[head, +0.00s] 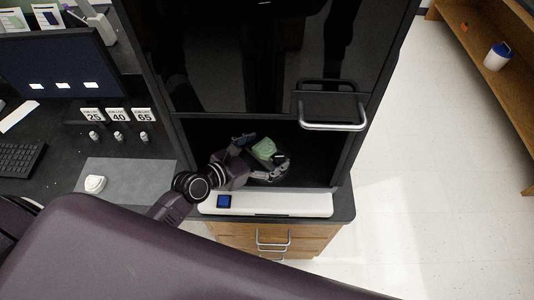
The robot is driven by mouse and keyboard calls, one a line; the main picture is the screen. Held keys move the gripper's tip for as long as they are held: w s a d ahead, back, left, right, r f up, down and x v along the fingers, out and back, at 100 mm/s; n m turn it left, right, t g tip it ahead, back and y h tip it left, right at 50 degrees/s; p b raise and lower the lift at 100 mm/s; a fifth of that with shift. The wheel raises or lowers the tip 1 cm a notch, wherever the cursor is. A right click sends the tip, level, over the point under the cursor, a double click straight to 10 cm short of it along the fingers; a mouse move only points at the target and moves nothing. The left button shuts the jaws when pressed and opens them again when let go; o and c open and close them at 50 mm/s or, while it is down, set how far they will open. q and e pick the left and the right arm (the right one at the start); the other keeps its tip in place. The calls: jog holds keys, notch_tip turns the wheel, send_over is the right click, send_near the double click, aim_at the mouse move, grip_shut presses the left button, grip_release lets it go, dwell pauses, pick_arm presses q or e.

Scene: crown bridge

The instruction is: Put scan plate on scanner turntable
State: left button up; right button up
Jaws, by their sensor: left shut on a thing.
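My left gripper (264,160) reaches through the opening of the dark scanner cabinet (230,75). It is shut on the scan plate, which is mostly hidden by the fingers and the shadow. A green dental model (264,149) shows between the fingers, over the plate. A dark round shape, likely the scanner turntable (268,179), lies just below the gripper. I cannot tell whether the plate touches it. My right gripper is not in view.
The raised door with a metal handle (333,126) hangs above the opening. A white front panel (290,205) with a small blue screen lies along the lower edge. Left are a grey mat (120,178), a white puck-like item (95,184), number cards (118,115) and a monitor (55,65).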

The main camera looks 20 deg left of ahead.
pick_arm(q)
jog(key=shift+w+f, duration=0.1)
jog(key=shift+f, duration=0.55)
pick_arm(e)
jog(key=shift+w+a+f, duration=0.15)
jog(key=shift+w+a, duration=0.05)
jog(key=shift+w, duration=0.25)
pick_arm(q)
jog(key=shift+f, duration=0.1)
jog(key=o, duration=1.3)
jog(key=shift+c, duration=0.2)
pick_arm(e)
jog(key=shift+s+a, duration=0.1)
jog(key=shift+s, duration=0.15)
